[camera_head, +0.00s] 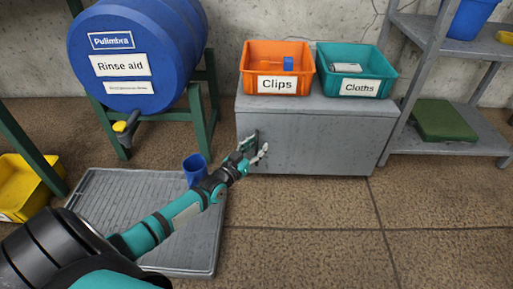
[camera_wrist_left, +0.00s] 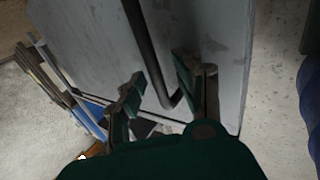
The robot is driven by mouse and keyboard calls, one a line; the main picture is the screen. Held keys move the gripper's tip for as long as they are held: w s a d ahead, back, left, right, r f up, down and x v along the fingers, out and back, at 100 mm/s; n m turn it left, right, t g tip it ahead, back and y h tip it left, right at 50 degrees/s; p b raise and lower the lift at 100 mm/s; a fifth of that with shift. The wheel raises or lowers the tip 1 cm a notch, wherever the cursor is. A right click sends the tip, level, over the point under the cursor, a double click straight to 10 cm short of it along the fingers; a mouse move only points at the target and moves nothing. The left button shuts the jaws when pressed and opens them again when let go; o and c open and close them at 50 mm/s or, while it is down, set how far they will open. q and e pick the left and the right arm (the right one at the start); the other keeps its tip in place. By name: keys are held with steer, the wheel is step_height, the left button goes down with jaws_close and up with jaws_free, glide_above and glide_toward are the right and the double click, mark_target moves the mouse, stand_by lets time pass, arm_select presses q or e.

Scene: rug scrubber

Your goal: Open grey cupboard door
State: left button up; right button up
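The grey cupboard (camera_head: 325,145) is a low box against the back wall. Its front door looks flush with the body, with a dark bar handle (camera_head: 254,140) near its left edge. My left gripper (camera_head: 256,152) is at this handle. In the left wrist view the grey door (camera_wrist_left: 90,40) fills the middle, and the handle (camera_wrist_left: 145,45) runs down between the two spread fingers of my left gripper (camera_wrist_left: 160,95). The fingers look open, one on each side of the handle; I cannot tell whether either touches it. My right gripper is not in view.
An orange Clips crate (camera_head: 255,60) and a teal Cloths crate (camera_head: 381,75) stand on the cupboard. A blue cup (camera_head: 195,165) is on a grey grated tray (camera_head: 130,200) at left. A shelf rack (camera_head: 440,145) stands at right. Floor before the cupboard is clear.

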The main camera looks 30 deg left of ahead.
arm_select(q)
jaws_close()
stand_by(0.4)
